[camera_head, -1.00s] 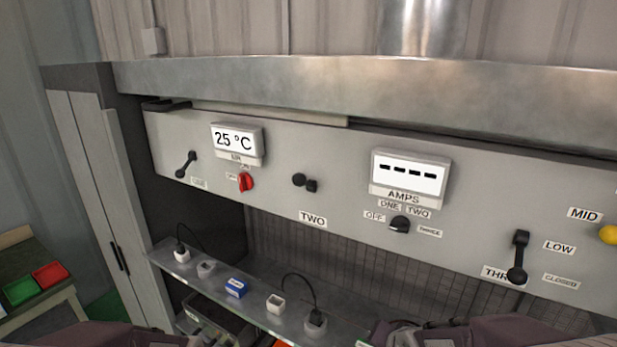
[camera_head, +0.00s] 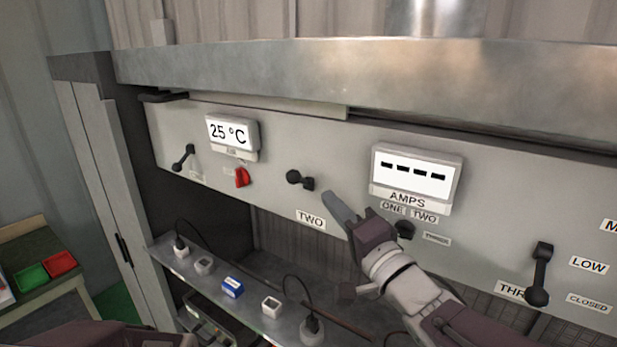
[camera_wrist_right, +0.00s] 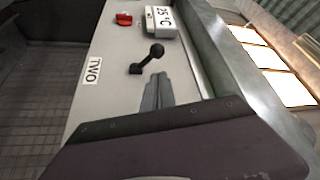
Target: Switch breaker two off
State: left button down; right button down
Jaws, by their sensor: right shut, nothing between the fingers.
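The black lever of breaker two (camera_head: 300,179) sticks out from the grey panel (camera_head: 290,140), above the label TWO (camera_head: 311,219). It also shows in the right wrist view (camera_wrist_right: 151,56), with the label TWO (camera_wrist_right: 92,71) beside it. My right gripper (camera_head: 338,206) is in front of the panel, just right of the lever. Its fingers are together and empty. In the wrist view the closed fingertips (camera_wrist_right: 158,90) point toward the lever, with a small gap in the picture. My left gripper is out of view; only part of my left arm shows at bottom left.
Another lever (camera_head: 183,158) and a red switch (camera_head: 242,177) are to the left. An AMPS display (camera_head: 416,179) and a dark knob (camera_head: 404,230) are beside my right arm. Lever three (camera_head: 541,275) is farther right. A shelf (camera_head: 256,307) with small blocks runs below the panel.

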aim_at(298, 180)
jog(key=b+x, duration=0.7)
jog(key=x, duration=0.3)
jog(key=shift+w+d+f, duration=0.1)
jog(key=shift+w+d, duration=0.05)
jog(key=shift+d, duration=0.05)
